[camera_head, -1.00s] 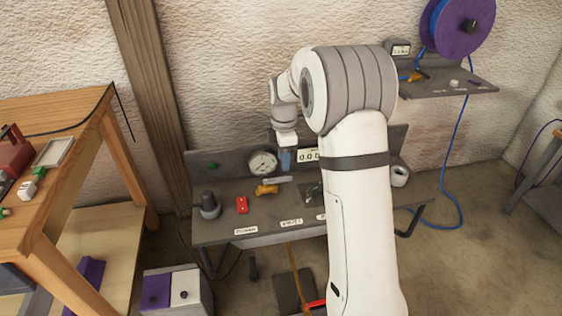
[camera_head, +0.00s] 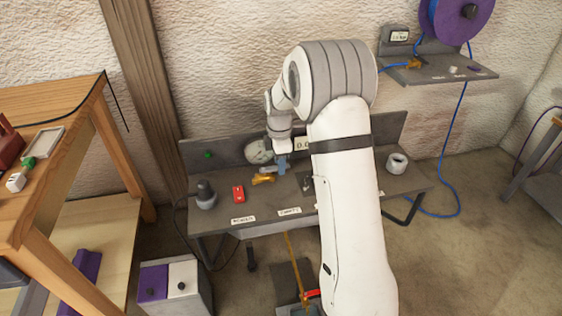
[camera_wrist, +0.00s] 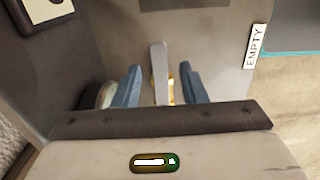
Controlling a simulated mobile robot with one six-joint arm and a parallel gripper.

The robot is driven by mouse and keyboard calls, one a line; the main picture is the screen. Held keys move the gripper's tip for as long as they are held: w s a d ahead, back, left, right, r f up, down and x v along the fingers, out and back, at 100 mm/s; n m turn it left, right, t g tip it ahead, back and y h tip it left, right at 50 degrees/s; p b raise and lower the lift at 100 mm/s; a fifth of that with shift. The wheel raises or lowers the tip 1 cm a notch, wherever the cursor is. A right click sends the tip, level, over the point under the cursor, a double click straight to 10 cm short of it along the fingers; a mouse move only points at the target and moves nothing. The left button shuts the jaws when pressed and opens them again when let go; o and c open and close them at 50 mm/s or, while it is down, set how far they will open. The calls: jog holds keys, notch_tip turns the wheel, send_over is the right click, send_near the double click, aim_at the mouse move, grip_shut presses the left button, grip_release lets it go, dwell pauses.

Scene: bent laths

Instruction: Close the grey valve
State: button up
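The valve has a grey lever (camera_wrist: 159,75) and a brass-yellow body, of which a little shows beside the lever in the wrist view. In the head view its yellow body (camera_head: 263,179) sits on the grey bench, and my gripper hides much of the lever. My gripper (camera_wrist: 160,70) is open. Its two blue fingers stand one on each side of the lever, with visible gaps on both sides. In the head view the gripper (camera_head: 281,167) points down at the valve, just right of the yellow body.
The grey bench (camera_head: 335,205) also carries a round gauge (camera_head: 258,151) close behind the gripper, a red switch (camera_head: 238,192), a black-topped knob (camera_head: 206,195) and a white ring (camera_head: 397,163). A display (camera_head: 302,144) stands behind, partly hidden by my arm. A wooden table (camera_head: 60,110) is at left.

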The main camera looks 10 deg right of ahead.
jog(key=shift+c, duration=0.6)
grip_shut()
